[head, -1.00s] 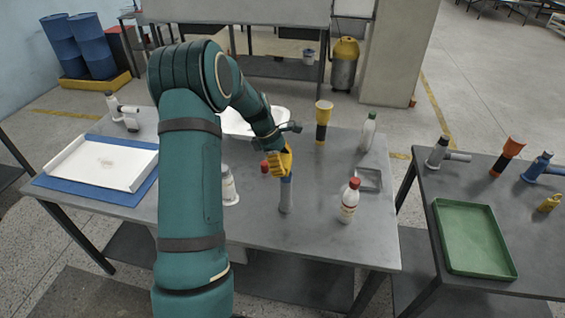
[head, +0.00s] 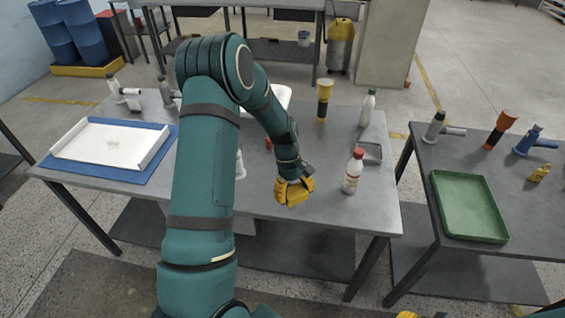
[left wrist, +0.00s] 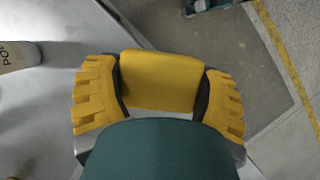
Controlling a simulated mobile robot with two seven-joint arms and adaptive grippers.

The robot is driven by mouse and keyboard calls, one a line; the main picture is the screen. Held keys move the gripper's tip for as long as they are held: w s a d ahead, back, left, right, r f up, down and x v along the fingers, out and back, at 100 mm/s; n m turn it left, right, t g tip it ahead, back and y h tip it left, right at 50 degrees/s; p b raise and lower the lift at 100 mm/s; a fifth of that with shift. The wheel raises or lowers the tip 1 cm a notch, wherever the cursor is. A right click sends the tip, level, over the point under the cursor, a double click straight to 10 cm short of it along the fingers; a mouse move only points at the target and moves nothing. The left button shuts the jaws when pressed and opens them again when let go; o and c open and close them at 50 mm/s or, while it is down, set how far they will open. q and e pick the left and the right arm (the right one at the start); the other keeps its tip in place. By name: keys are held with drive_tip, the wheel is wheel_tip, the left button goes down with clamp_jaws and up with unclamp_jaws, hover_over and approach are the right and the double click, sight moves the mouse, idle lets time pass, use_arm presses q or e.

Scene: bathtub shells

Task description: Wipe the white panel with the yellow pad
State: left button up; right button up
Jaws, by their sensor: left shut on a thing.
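The yellow pad (left wrist: 160,80) shows in the left wrist view, held between the two yellow fingers of my left gripper (left wrist: 160,95). In the head view my left gripper (head: 294,191) hangs at the table's front edge, left of a red-capped bottle. There the pad is hard to tell from the yellow fingers. The white panel (head: 85,149), with raised edges and a faint smudge in its middle, lies on a blue mat (head: 60,172) at the table's left end, well away from this gripper. Small yellow parts of my right gripper (head: 405,314) show at the bottom edge.
The red-capped bottle (head: 353,172) stands close to the right of my left gripper. A second table on the right holds a green tray (head: 468,206). My left arm hides the table's middle.

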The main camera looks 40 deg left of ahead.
use_arm(q)
drive_tip(key=s+d+f+m+g+y, duration=0.1)
drive_tip(key=s+d+f+m+y, duration=0.1)
drive_tip(key=d+f+m, duration=0.3)
drive_tip(key=s+d+f+m+g+y, duration=0.1)
drive_tip(key=s+d+f+m, duration=0.3)
drive_tip(key=d+m, duration=0.4)
drive_tip(key=shift+d+f+g+y, duration=0.4)
drive_tip(key=shift+d+f+y, duration=0.1)
drive_tip(key=shift+d+f, duration=0.35)
